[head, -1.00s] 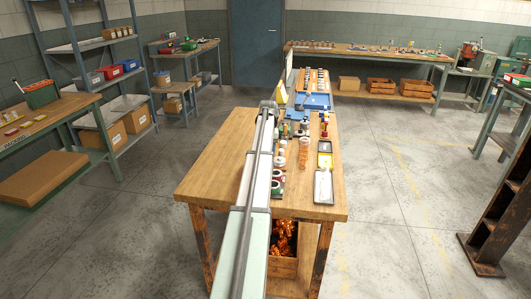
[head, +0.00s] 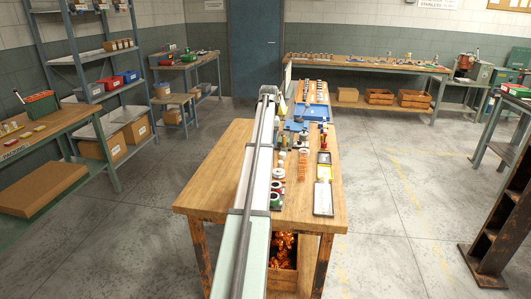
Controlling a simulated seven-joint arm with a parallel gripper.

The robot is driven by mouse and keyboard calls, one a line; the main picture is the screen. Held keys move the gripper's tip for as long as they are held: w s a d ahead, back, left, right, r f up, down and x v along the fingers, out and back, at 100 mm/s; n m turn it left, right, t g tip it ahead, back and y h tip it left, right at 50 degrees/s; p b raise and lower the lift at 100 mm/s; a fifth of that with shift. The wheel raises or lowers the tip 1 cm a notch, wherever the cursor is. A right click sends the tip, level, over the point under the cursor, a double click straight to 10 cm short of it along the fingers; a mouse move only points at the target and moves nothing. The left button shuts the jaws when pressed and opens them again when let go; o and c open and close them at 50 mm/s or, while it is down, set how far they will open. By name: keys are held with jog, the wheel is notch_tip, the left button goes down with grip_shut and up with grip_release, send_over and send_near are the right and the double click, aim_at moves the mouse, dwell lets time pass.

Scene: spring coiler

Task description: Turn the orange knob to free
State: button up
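The workbench (head: 220,165) stands in front of me with small parts and a bench device along its right half. A small orange-red part (head: 323,130) stands near the device's right side; it is too small to tell whether it is the orange knob or how it is set. An orange coiled or stacked piece (head: 303,166) stands nearer to me. My long pale arm crosses the bench from the bottom edge to the device and hides what lies behind it. My gripper cannot be made out, so its fingers and any contact are hidden.
Two trays (head: 323,200) lie along the bench's right edge. Red and green round parts (head: 277,190) sit beside my arm. A blue tray (head: 311,113) lies farther back. A wooden crate (head: 283,279) of copper-coloured coils is below. The bench's left half is bare.

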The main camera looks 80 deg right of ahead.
jog(key=shift+r, duration=1.45)
